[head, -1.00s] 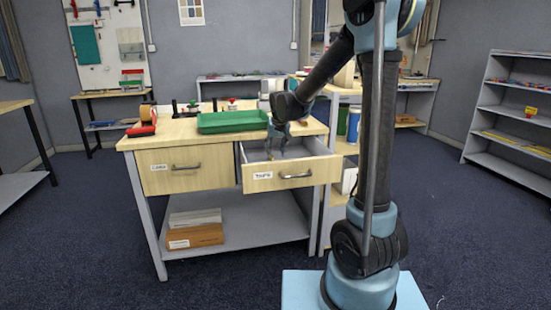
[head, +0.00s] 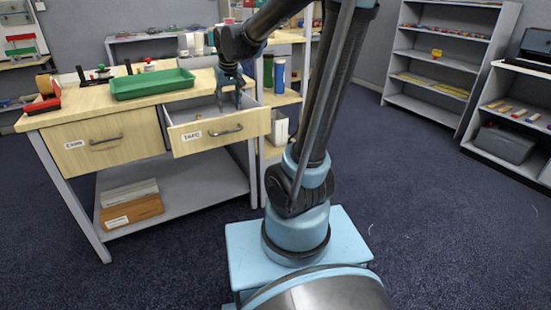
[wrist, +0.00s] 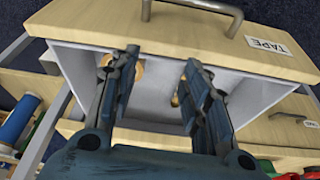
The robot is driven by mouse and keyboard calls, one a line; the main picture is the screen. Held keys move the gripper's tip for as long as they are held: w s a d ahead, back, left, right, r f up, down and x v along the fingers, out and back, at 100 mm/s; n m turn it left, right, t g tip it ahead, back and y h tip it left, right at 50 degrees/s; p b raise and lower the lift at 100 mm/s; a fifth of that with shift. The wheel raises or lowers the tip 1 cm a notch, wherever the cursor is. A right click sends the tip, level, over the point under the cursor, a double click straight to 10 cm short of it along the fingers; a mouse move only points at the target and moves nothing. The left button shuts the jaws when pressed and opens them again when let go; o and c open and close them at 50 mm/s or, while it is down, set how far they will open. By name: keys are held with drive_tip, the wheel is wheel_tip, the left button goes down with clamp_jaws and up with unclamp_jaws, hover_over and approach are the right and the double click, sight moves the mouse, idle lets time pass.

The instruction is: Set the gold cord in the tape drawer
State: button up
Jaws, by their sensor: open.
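The tape drawer (head: 220,132) is pulled open, with a TAPE label on its pale wood front. It also shows in the wrist view (wrist: 235,40), upside down. My gripper (head: 230,103) is over the drawer's opening, with fingers pointing down. In the wrist view its two fingers (wrist: 161,62) are spread apart with nothing clamped between them. A small gold piece (wrist: 178,98), which looks like the gold cord, lies in the drawer beside the right finger, partly hidden by it. A tan, rounded item (wrist: 137,70) shows behind the left finger. A small gold spot (head: 198,117) shows in the drawer in the head view.
A closed drawer (head: 90,145) sits left of the open one. A green tray (head: 152,84) stands on the tabletop above, with a red tool (head: 42,106) at the left. Blue and green cylinders (head: 279,74) stand on the shelf at right. Open floor lies to the right.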

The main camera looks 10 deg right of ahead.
drive_tip(key=s+d+f, duration=0.4)
drive_tip(key=s, duration=0.5)
drive_tip(key=s+d+f+m+g, duration=0.1)
drive_tip(key=s+d+f, duration=0.2)
drive_tip(key=s+d, duration=0.2)
drive_tip(key=s+d+f+m, duration=0.1)
drive_tip(key=s+d+f, duration=0.3)
drive_tip(key=s, duration=0.8)
drive_tip(key=shift+s+d+f+g+h, duration=0.25)
drive_tip(key=shift+s+f+g+h, duration=0.05)
drive_tip(key=shift+s+h, duration=0.1)
drive_tip(key=shift+w, duration=0.1)
